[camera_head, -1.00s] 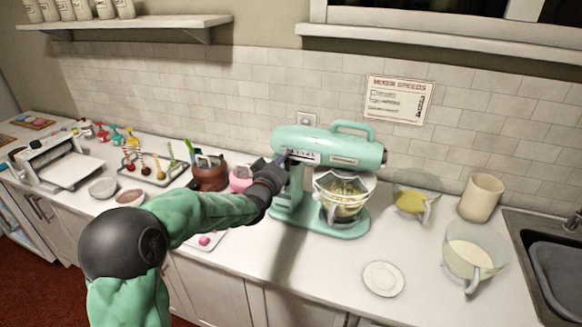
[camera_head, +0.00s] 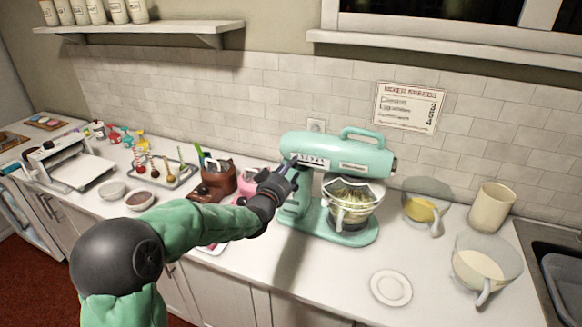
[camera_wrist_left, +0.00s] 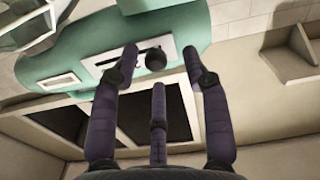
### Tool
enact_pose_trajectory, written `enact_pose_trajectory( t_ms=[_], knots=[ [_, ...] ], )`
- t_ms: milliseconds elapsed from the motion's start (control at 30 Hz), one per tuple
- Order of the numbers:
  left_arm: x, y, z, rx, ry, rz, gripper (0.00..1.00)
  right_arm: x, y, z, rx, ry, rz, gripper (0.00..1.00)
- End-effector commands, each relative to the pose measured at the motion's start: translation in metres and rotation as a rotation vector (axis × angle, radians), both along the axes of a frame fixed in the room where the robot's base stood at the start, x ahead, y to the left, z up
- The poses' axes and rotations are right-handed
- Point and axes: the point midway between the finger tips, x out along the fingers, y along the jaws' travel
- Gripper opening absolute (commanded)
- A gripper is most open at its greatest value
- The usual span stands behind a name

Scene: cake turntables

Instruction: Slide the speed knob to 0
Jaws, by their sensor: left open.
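The mint-green stand mixer (camera_head: 340,150) stands on the counter, with a pale speed panel (camera_head: 312,161) on its side. In the left wrist view the mixer body (camera_wrist_left: 185,22) fills the top, and a round dark speed knob (camera_wrist_left: 155,60) sits at one end of the panel's slot. My left gripper (camera_head: 288,172) is at the panel's left end. In the wrist view its dark fingers (camera_wrist_left: 158,66) are spread open, with the knob between the two outer fingertips. I cannot tell whether any finger touches the knob. My right gripper is not in view.
A glass mixer bowl (camera_head: 352,203) hangs under the mixer head. A white plate (camera_head: 391,288) and glass jugs (camera_head: 487,267) are to the right. A speed sign (camera_head: 408,107) hangs on the tiles.

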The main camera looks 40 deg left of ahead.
Motion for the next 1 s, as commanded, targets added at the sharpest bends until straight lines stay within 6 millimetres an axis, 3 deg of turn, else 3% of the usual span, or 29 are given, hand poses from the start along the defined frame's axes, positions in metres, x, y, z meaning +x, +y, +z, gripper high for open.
enact_pose_trajectory(
  t_ms=[300, 500, 700, 1000],
  knots=[
    [-0.055, -0.012, 0.001, 0.001, -0.001, 0.003, 0.47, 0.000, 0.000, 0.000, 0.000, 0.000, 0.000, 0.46],
    [-0.080, -0.017, 0.002, 0.003, -0.003, 0.003, 0.47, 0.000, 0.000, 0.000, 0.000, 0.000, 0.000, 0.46],
    [-0.091, -0.020, 0.001, 0.000, -0.001, 0.003, 0.47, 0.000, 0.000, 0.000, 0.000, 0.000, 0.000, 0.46],
    [-0.092, -0.021, 0.000, 0.000, -0.002, 0.002, 0.47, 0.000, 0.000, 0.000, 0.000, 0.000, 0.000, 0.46]
  ],
)
